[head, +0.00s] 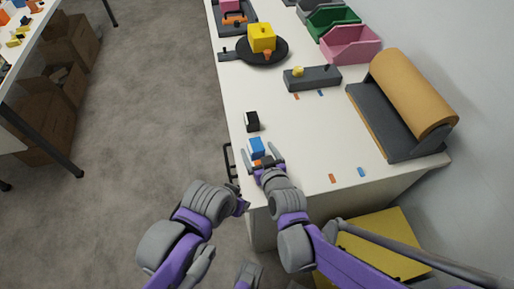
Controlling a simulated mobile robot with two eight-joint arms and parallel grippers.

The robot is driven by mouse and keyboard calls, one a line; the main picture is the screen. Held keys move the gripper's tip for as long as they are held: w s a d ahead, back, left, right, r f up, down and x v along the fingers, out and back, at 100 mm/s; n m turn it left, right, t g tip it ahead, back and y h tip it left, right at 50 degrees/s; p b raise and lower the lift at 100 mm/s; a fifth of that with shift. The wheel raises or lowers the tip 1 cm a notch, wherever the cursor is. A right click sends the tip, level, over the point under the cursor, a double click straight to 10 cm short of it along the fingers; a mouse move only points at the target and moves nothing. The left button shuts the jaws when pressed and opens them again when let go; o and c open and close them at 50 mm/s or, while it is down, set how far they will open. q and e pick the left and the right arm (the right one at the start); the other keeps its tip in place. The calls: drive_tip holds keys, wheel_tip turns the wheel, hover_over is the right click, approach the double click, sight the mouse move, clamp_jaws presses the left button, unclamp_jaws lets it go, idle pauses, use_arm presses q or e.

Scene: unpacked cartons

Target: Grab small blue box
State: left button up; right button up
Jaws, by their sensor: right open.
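The small blue box (257,146) sits on the white worktop near its left edge, toward the front. My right gripper (260,151) is open at the box, with one finger on each side of its near part. I cannot tell whether the fingers touch it. A small orange piece shows between the fingers, just in front of the blue box. My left gripper (241,207) is low at the table's front left corner, mostly hidden by its own wrist, and its jaws cannot be made out.
A black and white block (252,121) stands just behind the blue box. Farther back are a grey block (312,78), a round black plate (275,56) with a yellow box (262,37), and pink (350,48) and green bins. A brown paper roll (413,90) stands right. The worktop's middle is clear.

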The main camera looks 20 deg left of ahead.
sight(256, 144)
drive_tip(key=x, duration=0.5)
drive_tip(key=shift+w+f, duration=0.25)
drive_tip(key=shift+f, duration=0.15)
drive_tip(key=shift+d, duration=0.1)
drive_tip(key=shift+c, duration=0.3)
drive_tip(key=c, duration=1.4)
